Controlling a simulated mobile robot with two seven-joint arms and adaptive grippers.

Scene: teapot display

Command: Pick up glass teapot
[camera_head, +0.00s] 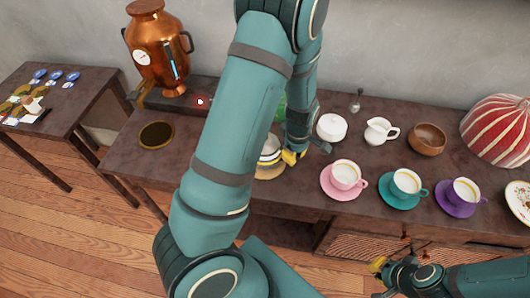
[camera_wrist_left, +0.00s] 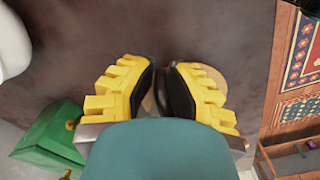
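A vessel with pale, dark and yellow bands (camera_head: 269,149), which may be the glass teapot, stands on a round wooden mat (camera_head: 268,173). My left arm hides much of it, so I cannot tell its full shape. My left gripper (camera_head: 293,156) is right beside it, on its right side. In the left wrist view, the gripper's yellow fingers (camera_wrist_left: 163,85) are close together, with a dark, narrow shape between them. Whether they grip it is unclear. The round mat (camera_wrist_left: 212,76) shows behind them. My right gripper (camera_head: 379,277) is low at the front, apart from the vessel.
A copper urn (camera_head: 158,50) stands at the back left. A green object (camera_wrist_left: 50,140) is near the left gripper. To the right are a white lidded pot (camera_head: 331,127), a creamer (camera_head: 380,132), a wooden bowl (camera_head: 428,139) and pink (camera_head: 344,178), teal (camera_head: 404,186) and purple (camera_head: 462,195) cup sets.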

